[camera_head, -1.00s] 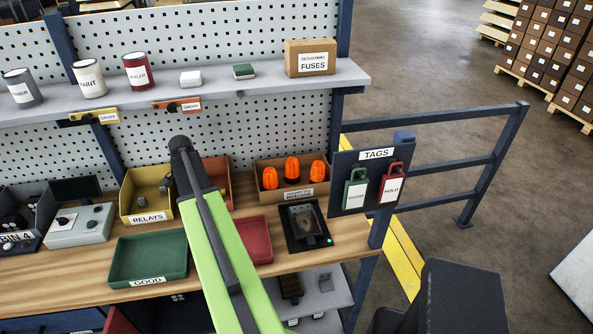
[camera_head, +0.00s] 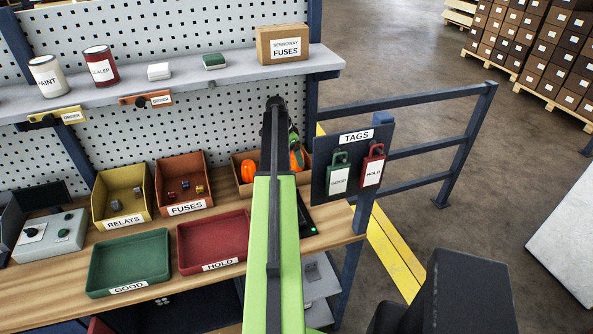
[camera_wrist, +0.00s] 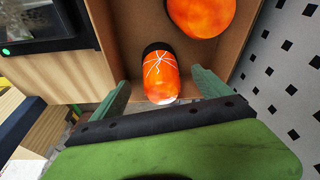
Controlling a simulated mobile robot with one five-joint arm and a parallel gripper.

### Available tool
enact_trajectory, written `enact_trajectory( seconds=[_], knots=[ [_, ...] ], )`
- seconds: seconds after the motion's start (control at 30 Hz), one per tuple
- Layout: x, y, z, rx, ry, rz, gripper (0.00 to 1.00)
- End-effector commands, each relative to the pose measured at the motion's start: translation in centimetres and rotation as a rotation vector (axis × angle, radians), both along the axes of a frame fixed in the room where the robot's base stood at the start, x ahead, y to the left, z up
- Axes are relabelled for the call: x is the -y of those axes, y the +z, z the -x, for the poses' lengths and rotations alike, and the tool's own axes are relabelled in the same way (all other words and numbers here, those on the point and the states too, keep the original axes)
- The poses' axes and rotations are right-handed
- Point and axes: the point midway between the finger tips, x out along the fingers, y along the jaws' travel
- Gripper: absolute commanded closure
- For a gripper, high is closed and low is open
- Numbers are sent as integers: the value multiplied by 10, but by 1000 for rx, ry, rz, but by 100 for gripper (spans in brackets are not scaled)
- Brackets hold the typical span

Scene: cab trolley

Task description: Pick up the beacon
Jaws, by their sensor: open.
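Orange beacons stand in an open cardboard box (camera_head: 236,168) at the right end of the bench. One beacon (camera_head: 248,171) shows left of my arm and another (camera_head: 297,158) partly shows right of it. In the wrist view, a beacon with a dark base and white crack-like lines (camera_wrist: 161,75) lies in view between the fingers of my open gripper (camera_wrist: 164,88), with space on both sides. A second beacon (camera_wrist: 201,14) is farther up in the box (camera_wrist: 115,32). My arm hides much of the box in the head view.
A dark device (camera_wrist: 45,22) with a green light sits beside the box. A tag board (camera_head: 352,165) stands close on the right. Red HOLD (camera_head: 213,240) and green GOOD (camera_head: 130,262) trays lie to the left. A shelf (camera_head: 190,82) overhangs behind.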

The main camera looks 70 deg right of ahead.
Motion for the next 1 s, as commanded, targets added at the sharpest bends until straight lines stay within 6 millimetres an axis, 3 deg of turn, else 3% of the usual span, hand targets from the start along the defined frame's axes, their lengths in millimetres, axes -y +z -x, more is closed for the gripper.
enact_trajectory(
  seconds=[0.03,0.3,0.6,0.87,1.0],
  knots=[
    [2,-19,1,0,1,0,12],
    [4,-25,2,0,4,0,12],
    [18,-71,13,0,4,0,12],
    [19,-69,13,0,5,0,12],
    [19,-69,13,0,6,0,30]
  ],
)
